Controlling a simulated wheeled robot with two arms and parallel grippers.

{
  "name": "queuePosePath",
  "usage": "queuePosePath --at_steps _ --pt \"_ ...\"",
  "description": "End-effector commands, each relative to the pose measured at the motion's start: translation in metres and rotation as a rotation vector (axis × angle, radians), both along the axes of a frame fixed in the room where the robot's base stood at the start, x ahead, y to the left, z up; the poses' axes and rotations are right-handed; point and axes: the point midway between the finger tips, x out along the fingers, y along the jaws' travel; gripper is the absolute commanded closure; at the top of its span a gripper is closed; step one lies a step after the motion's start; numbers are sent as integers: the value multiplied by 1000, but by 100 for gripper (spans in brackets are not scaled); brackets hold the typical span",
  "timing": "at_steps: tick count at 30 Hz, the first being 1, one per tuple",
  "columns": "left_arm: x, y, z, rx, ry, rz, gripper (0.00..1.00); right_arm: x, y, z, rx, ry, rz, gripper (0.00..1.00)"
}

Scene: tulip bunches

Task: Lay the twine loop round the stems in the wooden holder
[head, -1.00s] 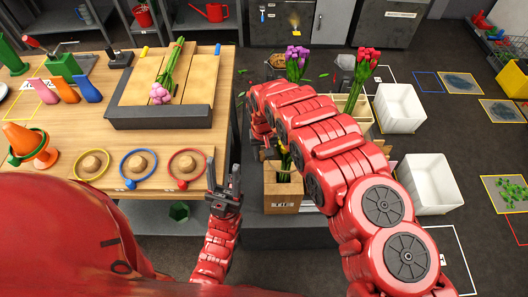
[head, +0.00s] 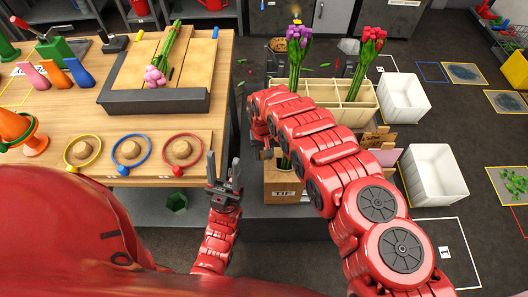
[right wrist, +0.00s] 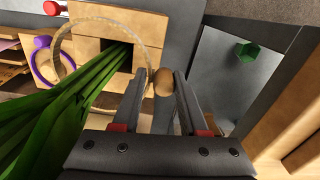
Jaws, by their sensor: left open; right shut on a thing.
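The wooden holder (head: 283,190), a box with a "TIE" label, stands right of the table, partly behind my right arm. In the right wrist view green stems (right wrist: 75,100) run from the lower left to the square hole in the holder (right wrist: 90,50). My right gripper (right wrist: 163,85) is shut on a round wooden bead (right wrist: 164,82) at the side of the pale twine loop (right wrist: 103,22). The loop's arc shows near the stems and holder; I cannot tell whether it fully encircles them. My left gripper (head: 224,180) is open and empty by the table's right edge.
Yellow, blue and red rings (head: 83,151) (head: 130,151) (head: 183,150) lie around knobs on the table. A pink tulip bunch (head: 160,70) lies on a wooden board. Purple (head: 298,50) and red tulips (head: 368,50) stand in a divided crate. White bins (head: 432,175) stand right.

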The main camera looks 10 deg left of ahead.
Motion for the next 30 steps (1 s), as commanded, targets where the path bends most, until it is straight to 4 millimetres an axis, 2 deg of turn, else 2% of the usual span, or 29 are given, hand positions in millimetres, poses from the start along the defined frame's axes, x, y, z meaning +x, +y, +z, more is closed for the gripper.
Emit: queuePosePath --at_steps 1,12,28,29,30 --pt "0 0 -7 0 0 0 50 0 0 -8 0 -1 0 100" --pt "0 0 -27 0 0 0 50 0 0 -36 0 -1 0 100" --pt "0 0 -30 0 0 0 50 0 0 -42 0 0 0 100" --pt "0 0 -30 0 0 0 50 0 0 -42 0 0 0 54" --pt "0 0 -30 0 0 0 50 0 0 -42 0 0 0 47"
